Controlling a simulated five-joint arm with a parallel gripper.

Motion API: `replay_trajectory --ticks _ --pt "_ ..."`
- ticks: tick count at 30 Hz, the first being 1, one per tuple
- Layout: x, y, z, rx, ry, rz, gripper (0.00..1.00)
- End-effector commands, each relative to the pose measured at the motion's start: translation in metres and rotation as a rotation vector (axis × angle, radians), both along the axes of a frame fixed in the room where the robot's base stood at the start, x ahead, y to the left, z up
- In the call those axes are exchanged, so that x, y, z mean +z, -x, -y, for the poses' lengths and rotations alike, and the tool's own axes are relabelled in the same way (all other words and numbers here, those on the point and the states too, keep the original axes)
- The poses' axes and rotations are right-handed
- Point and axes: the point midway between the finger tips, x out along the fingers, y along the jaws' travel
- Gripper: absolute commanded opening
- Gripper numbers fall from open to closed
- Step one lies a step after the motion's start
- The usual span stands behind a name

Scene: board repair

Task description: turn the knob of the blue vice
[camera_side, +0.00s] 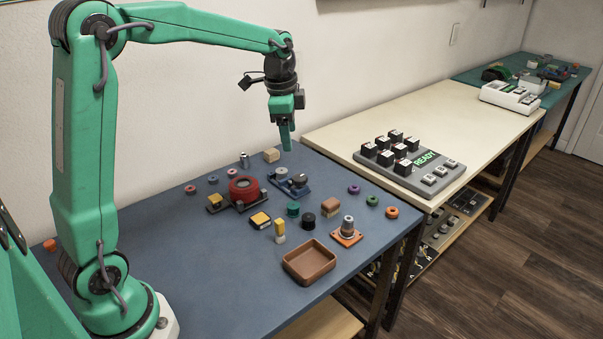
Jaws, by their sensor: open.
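The blue vice (290,187) is a small blue fixture on the blue-grey bench top, right of the red round device. A dark round knob (298,179) shows on its right part, and a small metal-and-pink piece sits at its left. My gripper (286,149) points down in the air, above the vice in the picture and apart from it. It is open and empty. The fingers are seen nearly edge-on, so the gap between them is hard to see.
A red round device (243,188) on a dark base stands left of the vice. A wooden block (271,155) and a metal cylinder (245,160) lie behind. Several small parts, an orange-based post (346,236) and a brown tray (309,264) lie in front. The bench's left-front is clear.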

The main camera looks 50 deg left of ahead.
Motion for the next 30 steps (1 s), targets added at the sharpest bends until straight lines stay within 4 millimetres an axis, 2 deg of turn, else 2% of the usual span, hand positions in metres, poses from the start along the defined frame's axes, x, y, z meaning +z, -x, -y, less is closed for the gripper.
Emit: replay_trajectory --ticks 3,9,18,23,30 --pt "-0.018 -0.021 -0.014 -0.068 -0.006 -0.035 0.61" --pt "-0.051 -0.05 -0.035 -0.192 -0.011 -0.089 0.61" --pt "-0.097 -0.079 -0.061 -0.344 -0.005 -0.148 0.61" --pt "-0.107 -0.084 -0.066 -0.379 -0.002 -0.16 0.61" --pt "-0.109 -0.084 -0.067 -0.384 -0.001 -0.162 0.61"
